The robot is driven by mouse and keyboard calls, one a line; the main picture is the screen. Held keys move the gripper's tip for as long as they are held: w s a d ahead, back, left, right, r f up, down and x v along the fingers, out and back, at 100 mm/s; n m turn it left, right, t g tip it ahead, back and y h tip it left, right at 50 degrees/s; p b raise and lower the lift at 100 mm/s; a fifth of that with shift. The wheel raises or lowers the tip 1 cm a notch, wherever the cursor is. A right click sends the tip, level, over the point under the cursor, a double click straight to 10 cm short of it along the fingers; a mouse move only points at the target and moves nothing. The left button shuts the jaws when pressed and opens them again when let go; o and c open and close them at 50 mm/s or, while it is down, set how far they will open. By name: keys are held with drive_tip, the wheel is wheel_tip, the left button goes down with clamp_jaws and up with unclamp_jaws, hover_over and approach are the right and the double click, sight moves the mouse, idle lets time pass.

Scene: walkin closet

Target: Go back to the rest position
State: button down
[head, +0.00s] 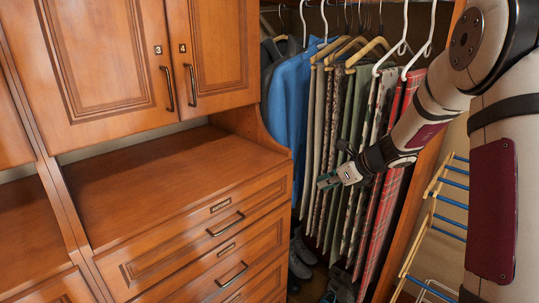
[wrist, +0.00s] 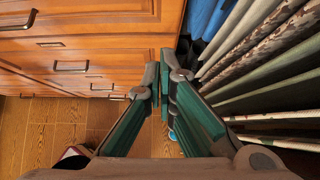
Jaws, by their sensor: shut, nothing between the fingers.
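My gripper (head: 328,181) is in the head view at the end of my arm, which comes in from the right. It hangs in front of the row of hanging trousers, just right of the wooden dresser (head: 165,185). In the wrist view my gripper (wrist: 160,92) points down toward the floor with its green finger pads close together at the tips. It is shut and holds nothing. The drawer fronts (wrist: 85,60) lie to its upper left in that view, and hanging cloth lies to its right. The drawers look closed.
Hanging trousers (head: 345,140) and a blue shirt (head: 287,95) fill the closet rail. Cabinet doors (head: 205,55) numbered 3 and 4 are closed above a bare dresser top. A rack with blue bars (head: 450,202) stands at right. Shoes (head: 302,250) sit on the closet floor.

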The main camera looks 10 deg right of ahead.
drive_tip(key=s+a+r+n+g, duration=0.1)
drive_tip(key=s+a+r+n, duration=0.55)
drive_tip(key=s, duration=0.25)
drive_tip(key=s+a+r+n+g, duration=0.2)
drive_tip(key=s+a+r+n, duration=0.3)
drive_tip(key=s+n, duration=0.3)
drive_tip(key=s+d+n+h, duration=0.2)
drive_tip(key=s+n+h, duration=0.3)
drive_tip(key=s+n, duration=0.9)
drive_tip(key=s+r, duration=0.1)
drive_tip(key=s, duration=0.6)
drive_tip(key=shift+n, duration=0.25)
